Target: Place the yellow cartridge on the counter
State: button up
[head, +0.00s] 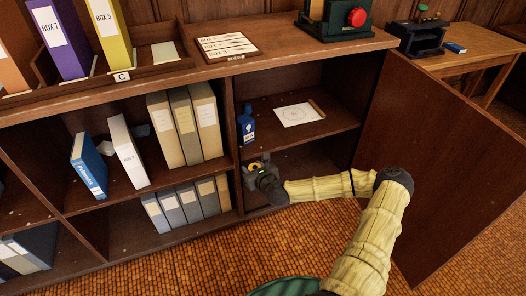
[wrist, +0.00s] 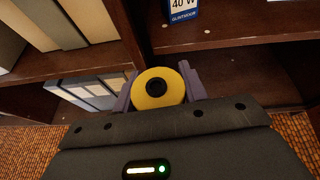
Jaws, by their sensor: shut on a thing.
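The yellow cartridge (wrist: 150,92) is a round yellow piece with a dark hole in its middle. My gripper (wrist: 158,90) is shut on it, with one purple-grey finger on each side. In the head view my gripper (head: 258,168) is at the front of the open cabinet compartment, just below the middle shelf, and a bit of the yellow cartridge (head: 254,165) shows there. The counter (head: 300,38) is the wooden top of the cabinet, well above my gripper.
A blue bottle or box (head: 247,124) and a sheet with a round drawing (head: 299,113) are on the middle shelf. The cabinet door (head: 450,160) stands open at right. Binders (head: 188,125) fill shelves to the left. A label board (head: 227,46) and a machine with a red knob (head: 335,18) occupy the counter.

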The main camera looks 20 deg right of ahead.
jog(key=s+a+f+m+h, duration=0.1)
jog(key=s+a+f, duration=0.3)
jog(key=a+f, duration=0.1)
jog(key=shift+s+a+f, duration=0.25)
jog(key=shift+a+f, duration=0.1)
jog(key=shift+a, duration=0.4)
